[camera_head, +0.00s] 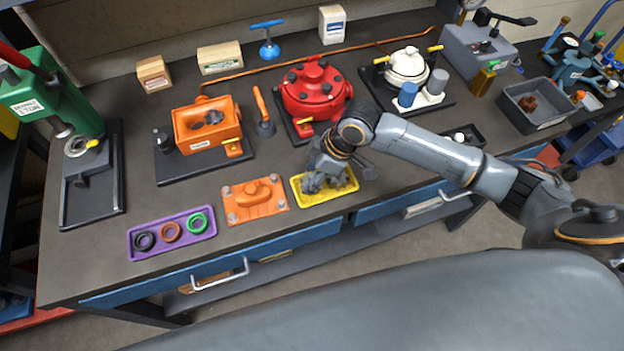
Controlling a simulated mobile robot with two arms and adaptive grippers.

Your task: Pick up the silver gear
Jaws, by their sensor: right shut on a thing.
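My right gripper (322,180) reaches down over the yellow tray (330,197) near the front edge of the workbench. It is shut on a silver gear, which the fingers mostly hide. Grey metal gear parts (346,183) show in the tray beside the fingers. Whether the held gear touches the tray cannot be told. My left gripper is not in view.
An orange cover plate (255,199) and a purple tray (172,235) with coloured rings lie left of the yellow tray. Behind stand an open orange housing (205,125), a red round housing (315,90) and a white-topped motor (407,66).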

